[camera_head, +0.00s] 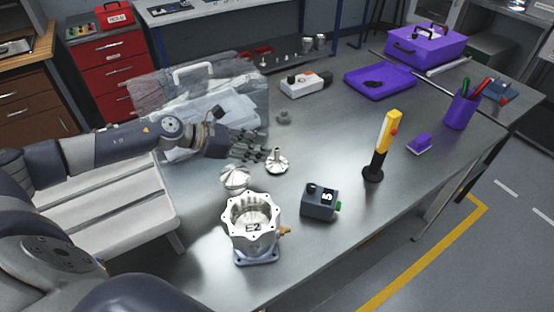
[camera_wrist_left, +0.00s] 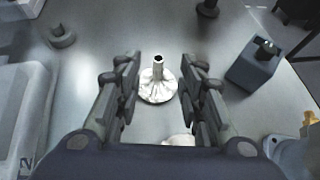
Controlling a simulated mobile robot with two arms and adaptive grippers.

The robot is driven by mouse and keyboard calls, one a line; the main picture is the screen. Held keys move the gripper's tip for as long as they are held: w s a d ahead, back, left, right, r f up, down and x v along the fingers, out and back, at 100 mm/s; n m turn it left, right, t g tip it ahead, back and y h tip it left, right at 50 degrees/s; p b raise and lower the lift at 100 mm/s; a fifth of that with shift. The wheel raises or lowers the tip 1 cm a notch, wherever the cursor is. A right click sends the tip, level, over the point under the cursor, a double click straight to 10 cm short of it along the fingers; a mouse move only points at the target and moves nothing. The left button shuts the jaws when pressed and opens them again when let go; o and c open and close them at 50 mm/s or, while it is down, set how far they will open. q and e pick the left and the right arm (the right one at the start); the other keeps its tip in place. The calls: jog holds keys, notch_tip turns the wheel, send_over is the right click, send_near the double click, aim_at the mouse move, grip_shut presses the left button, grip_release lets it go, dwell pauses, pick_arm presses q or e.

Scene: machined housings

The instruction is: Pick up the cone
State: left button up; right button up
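A silver metal part with a round ribbed base and upright stem (camera_head: 277,161), possibly the cone, stands on the grey table. In the left wrist view the stemmed part (camera_wrist_left: 158,85) appears between the fingertips, apart from both fingers. A second silver part, low and cone-shaped (camera_head: 235,178), lies just nearer to me; only a sliver of it (camera_wrist_left: 178,140) shows at the bottom of the wrist view. My left gripper (camera_head: 263,149) is open and empty, close beside the stemmed part; it also shows in the wrist view (camera_wrist_left: 161,68). My right gripper is out of view.
A machined housing (camera_head: 254,232) stands in front, and a dark grey box (camera_head: 319,201) to its right. A clear bin (camera_head: 215,112) lies behind the left arm. A yellow-black tool (camera_head: 382,145) stands farther right. The table between is mostly clear.

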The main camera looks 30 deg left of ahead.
aim_at(276, 149)
pick_arm(q)
jog(key=p+x, duration=0.2)
jog(key=x, duration=0.3)
jog(key=shift+w+p, duration=0.2)
jog(key=shift+p, duration=0.1)
jog(key=shift+f, duration=0.1)
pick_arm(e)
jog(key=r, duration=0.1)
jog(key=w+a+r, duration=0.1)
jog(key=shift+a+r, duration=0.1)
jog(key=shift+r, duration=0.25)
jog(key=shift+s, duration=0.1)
pick_arm(q)
jog(key=c, duration=0.8)
grip_shut()
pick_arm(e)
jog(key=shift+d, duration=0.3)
